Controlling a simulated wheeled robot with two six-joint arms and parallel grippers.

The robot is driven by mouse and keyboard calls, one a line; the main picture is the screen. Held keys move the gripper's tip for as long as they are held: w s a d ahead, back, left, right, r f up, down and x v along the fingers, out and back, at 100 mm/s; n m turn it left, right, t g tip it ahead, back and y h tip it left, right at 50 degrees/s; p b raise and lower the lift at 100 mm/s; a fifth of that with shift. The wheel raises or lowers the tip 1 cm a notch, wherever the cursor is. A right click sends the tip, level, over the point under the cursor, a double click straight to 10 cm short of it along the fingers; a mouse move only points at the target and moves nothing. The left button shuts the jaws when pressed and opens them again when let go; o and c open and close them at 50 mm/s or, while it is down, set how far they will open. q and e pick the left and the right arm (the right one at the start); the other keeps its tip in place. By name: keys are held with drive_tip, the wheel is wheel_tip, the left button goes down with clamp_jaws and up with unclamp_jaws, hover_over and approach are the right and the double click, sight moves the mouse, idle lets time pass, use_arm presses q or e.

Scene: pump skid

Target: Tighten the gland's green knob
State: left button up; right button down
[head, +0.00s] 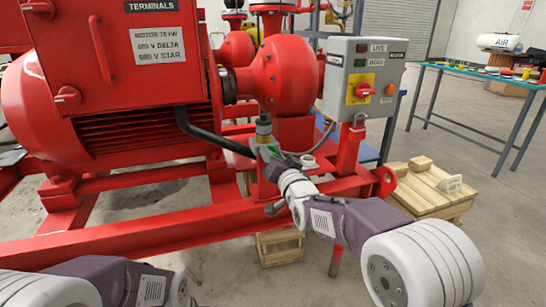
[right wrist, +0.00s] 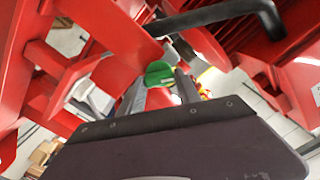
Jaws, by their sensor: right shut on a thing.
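The gland's green knob (right wrist: 158,73) shows between the fingertips of my right gripper (right wrist: 161,84) in the right wrist view. The gripper is shut on it. In the head view my right gripper (head: 271,153) is below the red pump, by the brass-coloured fitting and the black cable. The knob is small there and mostly hidden by the fingers.
A red motor with a terminals box (head: 162,45) stands left of the gripper. A grey control box (head: 363,78) with a red switch is at the upper right. Red frame beams surround the gripper. A wooden pallet (head: 432,188) lies at right.

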drive_tip(key=shift+f+m, duration=0.2)
drive_tip(key=shift+m, duration=4)
drive_tip(key=shift+f+m, duration=0.15)
drive_tip(key=shift+m, duration=4.35)
drive_tip(key=c, duration=0.8)
unclamp_jaws()
drive_tip(key=shift+c, duration=0.2)
drive_tip(key=shift+d+r, duration=0.1)
